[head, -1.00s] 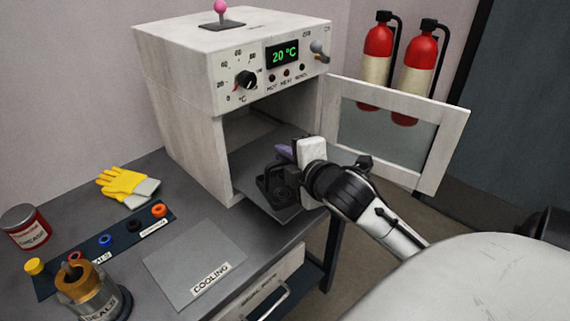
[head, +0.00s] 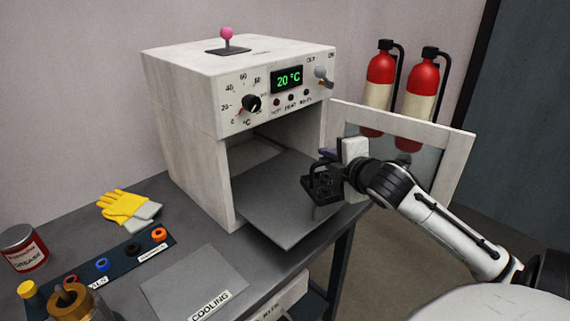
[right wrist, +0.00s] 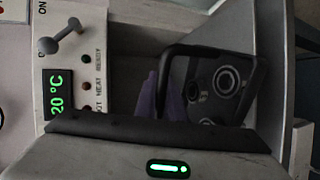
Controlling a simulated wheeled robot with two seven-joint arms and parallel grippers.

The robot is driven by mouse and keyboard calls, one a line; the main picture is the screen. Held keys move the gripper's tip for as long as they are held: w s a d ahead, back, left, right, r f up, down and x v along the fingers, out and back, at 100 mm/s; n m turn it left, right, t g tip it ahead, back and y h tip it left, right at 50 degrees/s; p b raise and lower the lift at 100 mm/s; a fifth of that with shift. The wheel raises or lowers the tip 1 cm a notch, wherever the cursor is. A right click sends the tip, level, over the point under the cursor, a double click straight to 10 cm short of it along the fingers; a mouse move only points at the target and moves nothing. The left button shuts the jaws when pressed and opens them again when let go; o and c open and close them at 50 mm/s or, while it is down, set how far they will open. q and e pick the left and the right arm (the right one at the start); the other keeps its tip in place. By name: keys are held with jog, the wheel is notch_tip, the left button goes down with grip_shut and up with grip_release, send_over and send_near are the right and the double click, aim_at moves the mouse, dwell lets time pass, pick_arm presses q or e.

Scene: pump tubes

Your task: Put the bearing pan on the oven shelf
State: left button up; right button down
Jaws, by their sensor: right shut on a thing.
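The bearing pan (head: 319,187) is dark, with ring-shaped bearings that show in the right wrist view (right wrist: 222,84). The purple fingertips also show in the right wrist view (right wrist: 148,95). My left gripper is out of view.
The oven door (head: 455,160) stands open on the right, close behind my right gripper. The table holds a cooling plate (head: 190,280), a seals strip (head: 125,258), yellow gloves (head: 125,206) and a grease tin (head: 24,248). Two fire extinguishers (head: 420,85) hang behind the door.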

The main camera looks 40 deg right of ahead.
jog(key=w, duration=1.4)
jog(key=f, duration=0.6)
jog(key=shift+w+a, duration=0.2)
jog(key=shift+a, duration=0.05)
jog(key=shift+w+f, duration=0.2)
jog(key=shift+f, duration=0.1)
jog(key=c, duration=2.3)
grip_release()
jog(key=shift+f, duration=0.3)
jog(key=o, duration=0.4)
jog(key=shift+o, duration=0.2)
